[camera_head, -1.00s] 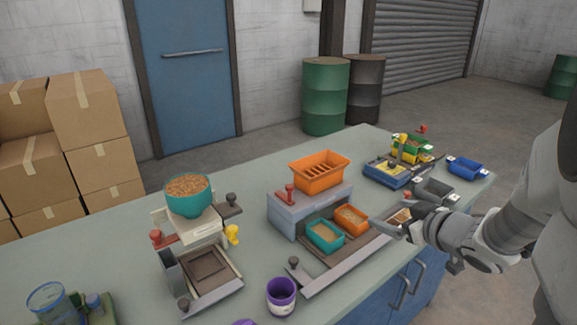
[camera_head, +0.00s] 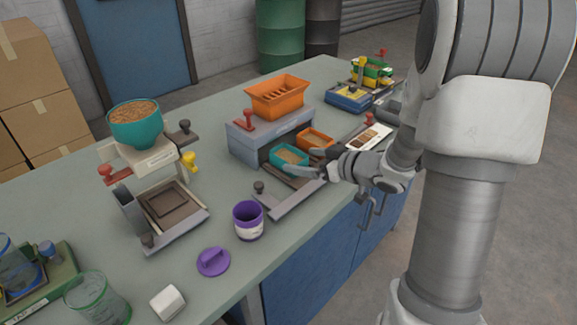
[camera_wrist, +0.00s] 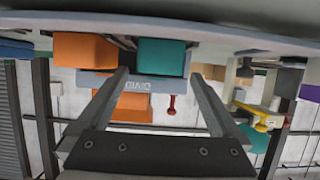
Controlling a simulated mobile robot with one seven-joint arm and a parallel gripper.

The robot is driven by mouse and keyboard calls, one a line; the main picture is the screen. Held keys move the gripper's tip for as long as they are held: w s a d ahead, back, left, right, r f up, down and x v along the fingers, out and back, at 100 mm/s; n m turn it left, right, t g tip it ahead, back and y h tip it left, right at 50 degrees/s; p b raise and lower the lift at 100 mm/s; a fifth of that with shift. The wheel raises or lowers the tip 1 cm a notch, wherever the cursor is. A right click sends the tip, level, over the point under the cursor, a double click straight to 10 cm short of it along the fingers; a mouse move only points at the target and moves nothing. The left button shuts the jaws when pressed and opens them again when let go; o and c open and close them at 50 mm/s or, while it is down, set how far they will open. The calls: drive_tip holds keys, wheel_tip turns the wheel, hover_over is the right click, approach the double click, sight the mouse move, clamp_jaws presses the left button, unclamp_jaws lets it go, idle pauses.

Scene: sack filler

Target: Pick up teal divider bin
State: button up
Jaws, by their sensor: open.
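The teal divider bin (camera_head: 288,156) is a small open tray with tan contents, at the front of the grey divider stand, left of a small orange bin (camera_head: 315,139). In the wrist view, which looks upside down, the teal bin (camera_wrist: 161,57) shows between and beyond my fingertips, with the orange bin (camera_wrist: 84,50) to its left. My gripper (camera_head: 308,166) is open, close to the near right side of the teal bin. Nothing is between the fingers. I cannot tell whether a finger touches the bin.
A large orange hopper (camera_head: 276,96) sits on the grey stand (camera_head: 243,144) with a red knob beside it. A purple cup (camera_head: 248,222) and purple lid (camera_head: 213,262) stand nearer. A teal bowl of grain (camera_head: 135,126) tops the left machine.

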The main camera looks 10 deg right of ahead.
sight(289, 156)
drive_tip(key=b+x, duration=0.2)
drive_tip(key=x, duration=0.4)
drive_tip(key=shift+w+a, duration=0.15)
drive_tip(key=shift+w, duration=0.05)
drive_tip(key=shift+r, duration=0.1)
drive_tip(key=c, duration=1.3)
wheel_tip(289, 156, up, 5)
drive_tip(key=p, duration=0.2)
drive_tip(key=shift+p, duration=0.3)
drive_tip(key=s+d+r+p, duration=0.1)
drive_tip(key=s+d+r, duration=0.1)
drive_tip(key=d, duration=0.1)
drive_tip(key=s+d+r+p, duration=0.1)
drive_tip(key=s+d+r, duration=0.1)
drive_tip(key=d, duration=0.1)
drive_tip(key=s+d+r+p, duration=0.1)
drive_tip(key=s+d+r, duration=0.1)
drive_tip(key=d, duration=0.2)
drive_tip(key=shift+d+p, duration=0.1)
drive_tip(key=shift+p, duration=0.2)
